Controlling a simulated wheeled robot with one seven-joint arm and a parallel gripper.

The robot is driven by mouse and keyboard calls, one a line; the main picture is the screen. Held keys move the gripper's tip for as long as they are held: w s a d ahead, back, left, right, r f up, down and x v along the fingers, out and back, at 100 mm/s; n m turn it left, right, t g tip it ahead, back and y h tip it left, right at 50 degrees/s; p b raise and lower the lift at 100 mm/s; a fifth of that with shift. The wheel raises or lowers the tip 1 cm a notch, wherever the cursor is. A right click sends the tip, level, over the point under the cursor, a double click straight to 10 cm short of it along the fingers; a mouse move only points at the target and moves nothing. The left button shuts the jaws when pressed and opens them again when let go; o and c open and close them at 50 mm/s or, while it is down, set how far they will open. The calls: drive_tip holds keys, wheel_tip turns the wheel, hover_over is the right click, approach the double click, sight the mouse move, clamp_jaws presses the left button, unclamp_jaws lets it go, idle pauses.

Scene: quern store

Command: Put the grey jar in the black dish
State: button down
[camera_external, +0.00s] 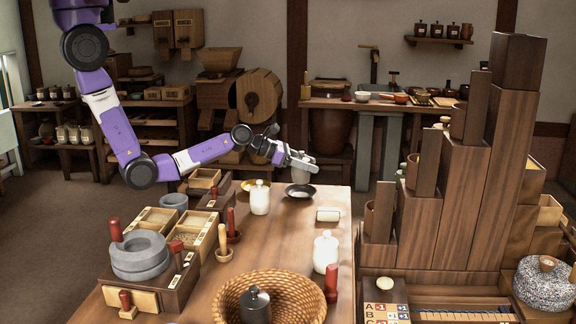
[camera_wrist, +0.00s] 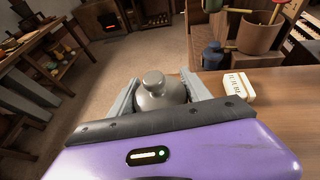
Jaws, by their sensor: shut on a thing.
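The grey jar (camera_wrist: 160,93), with a rounded shoulder and a knobbed lid, stands between the two fingers of my gripper (camera_external: 303,164) in the wrist view. My gripper is shut on it. In the external view the jar is hard to tell apart from the grey fingers. The black dish (camera_external: 299,192) is a small shallow dish on the far part of the wooden table, just below my gripper in the picture. I cannot tell whether the jar touches the dish. The dish is hidden in the wrist view.
A small white block (camera_external: 328,214) lies nearer. Another white jar (camera_external: 326,252), a wicker basket (camera_external: 222,305) holding a dark jar (camera_external: 256,305), and a stone quern (camera_external: 139,258) stand closer.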

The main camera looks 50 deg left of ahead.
sight(307, 177)
drive_tip(key=shift+f+b, duration=0.5)
drive_tip(key=shift+f, duration=1.85)
drive_tip(key=shift+f, duration=0.1)
drive_tip(key=shift+c, duration=2.4)
unclamp_jaws()
drive_tip(key=shift+f, duration=0.1)
drive_tip(key=shift+s, duration=0.15)
drive_tip(key=p+v, duration=0.1)
drive_tip(key=v, duration=1.1)
